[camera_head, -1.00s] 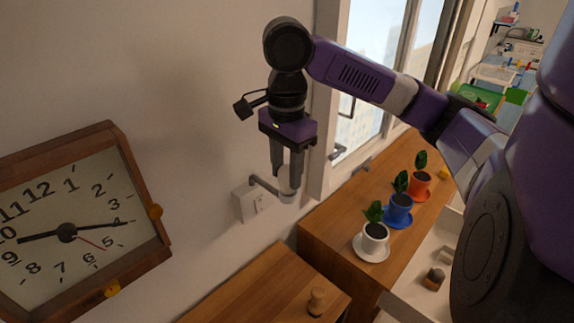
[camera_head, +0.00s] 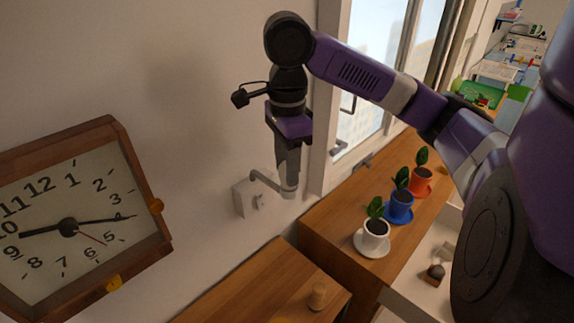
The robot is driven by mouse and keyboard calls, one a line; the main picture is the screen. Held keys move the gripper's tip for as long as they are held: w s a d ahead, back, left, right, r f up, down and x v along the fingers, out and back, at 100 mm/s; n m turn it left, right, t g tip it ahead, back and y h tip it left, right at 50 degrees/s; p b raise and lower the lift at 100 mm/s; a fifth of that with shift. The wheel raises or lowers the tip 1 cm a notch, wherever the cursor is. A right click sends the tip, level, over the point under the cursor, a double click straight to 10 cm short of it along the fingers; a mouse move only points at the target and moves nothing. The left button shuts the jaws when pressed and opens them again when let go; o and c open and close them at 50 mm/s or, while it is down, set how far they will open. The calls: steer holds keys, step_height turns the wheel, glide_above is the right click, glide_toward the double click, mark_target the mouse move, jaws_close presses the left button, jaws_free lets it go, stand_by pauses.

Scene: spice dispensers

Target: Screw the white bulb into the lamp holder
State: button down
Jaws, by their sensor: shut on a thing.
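My gripper (camera_head: 289,180) points straight down in front of the wall, directly above the lamp holder. Its fingers are shut on the white bulb, which is mostly hidden behind them in this view. The lamp holder (camera_head: 288,193) is a small pale cup at the end of a bent grey arm from a white wall plate (camera_head: 243,200). The fingertips are right at the top of the holder. I cannot tell how deep the bulb sits in it.
A large wooden clock (camera_head: 70,225) is at the left. A wooden counter (camera_head: 330,235) holds white, blue and orange potted plants (camera_head: 376,228) at the right. A lower wooden top (camera_head: 240,290) bears a small wooden knob (camera_head: 318,297). A window (camera_head: 375,70) is behind my arm.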

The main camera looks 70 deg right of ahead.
steer(key=shift+m, duration=1.2)
steer(key=c, duration=1)
jaws_free()
steer(key=shift+c, duration=0.2)
steer(key=n, duration=0.7)
steer(key=shift+s, duration=0.1)
steer(key=n, duration=0.7)
steer(key=shift+s, duration=0.15)
steer(key=n, duration=0.7)
steer(key=shift+s, duration=0.1)
steer(key=n, duration=0.6)
steer(key=shift+d+n, duration=0.15)
steer(key=shift+n, duration=0.15)
